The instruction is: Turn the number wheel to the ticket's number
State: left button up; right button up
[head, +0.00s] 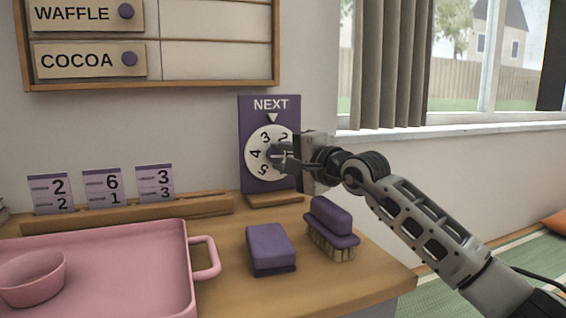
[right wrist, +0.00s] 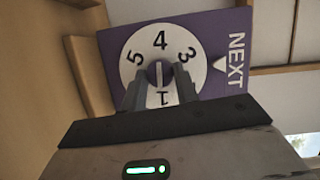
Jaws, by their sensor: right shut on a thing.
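A purple board (head: 249,114) marked NEXT stands on the counter, with a white pointer above a round number wheel (head: 252,145). In the head view the pointer stands between the 3 and the 2. My right gripper (head: 283,157) is shut on the wheel's central knob, which shows between its fingers in the right wrist view (right wrist: 159,72). There 5, 4, 3 and 1 show on the wheel; the fingers hide part of it. My left gripper is not in view.
A pink tray (head: 120,238) with a pink bowl (head: 33,278) is at the front left. A purple block (head: 270,247) and a purple brush (head: 333,226) lie in front of the board. A menu board (head: 215,60) hangs above; a window is at right.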

aim_at(267, 135)
dwell(0.4)
jog(key=o, duration=1)
jog(key=r, duration=0.4)
jog(key=shift+s+r+p, duration=0.15)
jog(key=shift+s+p, duration=0.15)
jog(key=shift+p, duration=0.05)
jog(key=s+r, duration=0.3)
jog(key=s, duration=0.1)
jog(key=s+r, duration=0.2)
jog(key=s, duration=0.3)
jog(key=s+r, duration=0.3)
jog(key=s, duration=0.1)
jog(key=shift+s+a+r, duration=0.2)
jog(key=shift+a+r, duration=0.05)
jog(key=shift+r, duration=0.1)
